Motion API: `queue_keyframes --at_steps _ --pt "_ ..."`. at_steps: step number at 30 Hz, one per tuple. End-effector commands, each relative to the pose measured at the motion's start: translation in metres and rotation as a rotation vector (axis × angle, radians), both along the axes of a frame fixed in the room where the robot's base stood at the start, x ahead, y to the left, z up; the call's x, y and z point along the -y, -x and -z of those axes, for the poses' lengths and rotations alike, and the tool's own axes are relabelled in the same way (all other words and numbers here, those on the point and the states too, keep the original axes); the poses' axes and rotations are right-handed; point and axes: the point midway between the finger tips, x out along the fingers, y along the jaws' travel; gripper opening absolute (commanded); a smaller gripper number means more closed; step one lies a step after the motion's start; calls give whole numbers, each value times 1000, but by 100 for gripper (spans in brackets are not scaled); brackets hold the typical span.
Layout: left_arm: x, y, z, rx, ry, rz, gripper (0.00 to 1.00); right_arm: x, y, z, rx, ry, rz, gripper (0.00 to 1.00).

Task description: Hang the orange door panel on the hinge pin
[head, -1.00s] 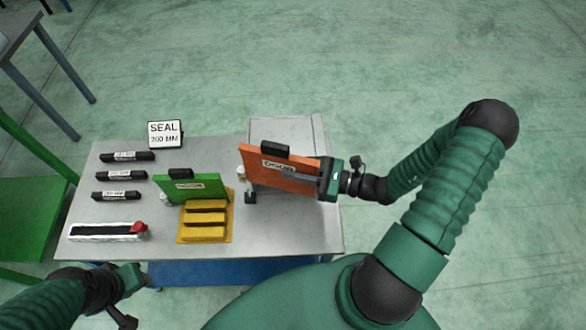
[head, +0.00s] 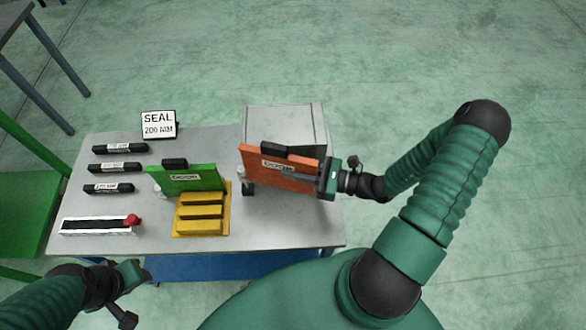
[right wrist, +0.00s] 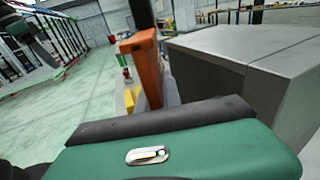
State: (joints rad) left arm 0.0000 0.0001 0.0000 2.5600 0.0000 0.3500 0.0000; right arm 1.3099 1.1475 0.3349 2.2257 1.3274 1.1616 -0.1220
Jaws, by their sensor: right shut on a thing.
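My right gripper (head: 326,178) is shut on the right edge of the orange door panel (head: 275,174), which carries a DOOR label and a black block on its top edge. The panel stands upright in front of the grey box (head: 288,118). A small pale post with a dark base (head: 246,183), likely the hinge pin, shows at the panel's left edge. I cannot tell whether the panel is seated on it. The right wrist view shows the panel (right wrist: 148,70) edge-on beside the box (right wrist: 215,62). My left gripper (head: 133,278) is low at the left; its jaw opening is unclear.
A green door panel (head: 190,180) stands left of the orange one, behind a yellow block tray (head: 230,215). Several black seal strips (head: 115,167), a SEAL sign (head: 158,125) and a white tray with a red knob (head: 98,226) occupy the table's left.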

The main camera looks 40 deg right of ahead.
Motion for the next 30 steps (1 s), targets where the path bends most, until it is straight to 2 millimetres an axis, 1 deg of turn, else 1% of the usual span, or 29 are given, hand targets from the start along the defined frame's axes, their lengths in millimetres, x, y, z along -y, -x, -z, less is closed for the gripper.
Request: queue_keyframes --at_steps 8,13,26,30 --pt "0 0 -1 0 0 0 36 0 0 -1 2 -2 0 0" --pt "0 0 -4 0 0 0 36 -1 0 -2 2 -3 0 0" --pt "0 0 -4 0 0 0 36 -1 0 -1 2 -2 0 0" --pt "0 0 -7 0 0 0 36 -1 1 -2 2 -2 0 0"
